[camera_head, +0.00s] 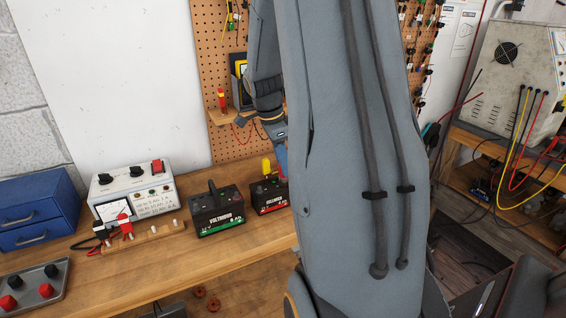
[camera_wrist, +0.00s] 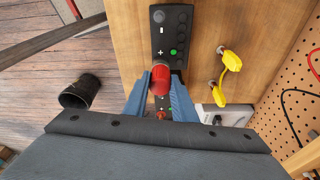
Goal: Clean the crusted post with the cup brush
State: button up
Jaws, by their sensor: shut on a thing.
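My gripper (camera_wrist: 160,82) is shut on a red cylindrical thing (camera_wrist: 160,76) between its blue fingers. It could be the cup brush, but I see only its red upper part and no bristles. A black battery top (camera_wrist: 172,35) with a plus mark and a green dot lies directly beneath; a red post or cap (camera_wrist: 161,115) shows between the fingers lower down. In the head view, the battery with a red label (camera_head: 268,197) stands below my gripper, partly hidden by my arm. I cannot make out crust on any post, nor whether the held thing touches one.
The green-labelled battery (camera_head: 217,212), a white meter box (camera_head: 134,193), a wooden peg rack (camera_head: 150,238) and a tray of red and black caps (camera_head: 50,290) stand left. A yellow item (camera_wrist: 230,62) stands near the battery. Pegboard (camera_wrist: 290,75) is close behind.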

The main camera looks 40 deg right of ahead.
jog(key=m+b, duration=0.2)
jog(key=m, duration=0.1)
jog(key=shift+f+m+g, duration=0.15)
jog(key=shift+m+g, duration=0.15)
jog(key=m+y+b, duration=0.1)
jog(key=m, duration=0.5)
jog(key=shift+g, duration=0.3)
jog(key=shift+r, duration=0.2)
jog(key=n+p, duration=0.1)
jog(key=n, duration=0.3)
jog(key=shift+s+r, duration=0.1)
jog(key=n+t+h+p, duration=0.1)
jog(key=n, duration=0.4)
jog(key=shift+n, duration=0.3)
